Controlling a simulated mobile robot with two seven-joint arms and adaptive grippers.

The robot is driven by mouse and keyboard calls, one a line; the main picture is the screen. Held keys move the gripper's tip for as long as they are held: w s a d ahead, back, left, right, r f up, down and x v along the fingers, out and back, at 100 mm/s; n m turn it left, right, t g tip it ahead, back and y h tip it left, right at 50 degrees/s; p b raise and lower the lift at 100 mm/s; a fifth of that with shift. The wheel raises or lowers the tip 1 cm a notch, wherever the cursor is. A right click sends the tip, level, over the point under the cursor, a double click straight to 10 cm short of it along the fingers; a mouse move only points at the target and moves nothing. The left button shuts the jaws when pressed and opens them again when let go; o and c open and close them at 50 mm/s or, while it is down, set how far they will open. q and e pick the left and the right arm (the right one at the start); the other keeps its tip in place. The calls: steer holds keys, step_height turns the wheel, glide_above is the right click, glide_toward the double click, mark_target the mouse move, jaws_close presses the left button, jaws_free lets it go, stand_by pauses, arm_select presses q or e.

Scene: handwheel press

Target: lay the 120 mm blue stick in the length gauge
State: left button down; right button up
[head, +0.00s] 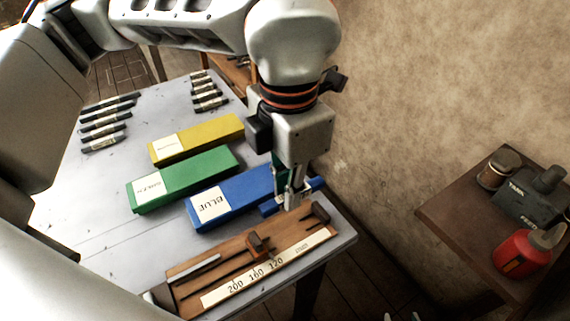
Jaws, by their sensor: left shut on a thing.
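The length gauge (222,270) is a wooden board at the table's near edge, with a pale scale strip marked 200, 160 and 120. An orange-brown block (257,245) stands mid-board and a dark block (319,213) at its right end. My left gripper (296,198) points down, shut on a blue stick (270,209). The stick lies across the fingers, just behind the gauge's right part and beside the blue box; the fingers hide its middle. I cannot read its length. Small tips of my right gripper (402,316) show at the bottom edge, apart and empty.
Blue (240,199), green (190,178) and yellow (200,137) labelled boxes lie behind the gauge. Several dark sticks (106,122) lie at the table's back left, more (207,92) at the back. A side shelf (452,212) at right holds a red can (515,256).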

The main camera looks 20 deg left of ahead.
arm_select(q)
steer(key=shift+s+f, duration=0.1)
steer(key=shift+f, duration=0.25)
steer(key=shift+f+b, duration=0.3)
steer(key=shift+f, duration=0.45)
step_height(320, 180, down, 5)
steer(key=b, duration=0.2)
steer(key=shift+f+b, duration=0.1)
steer(key=shift+b, duration=0.25)
steer(key=shift+f+b, duration=0.45)
steer(key=shift+f, duration=0.15)
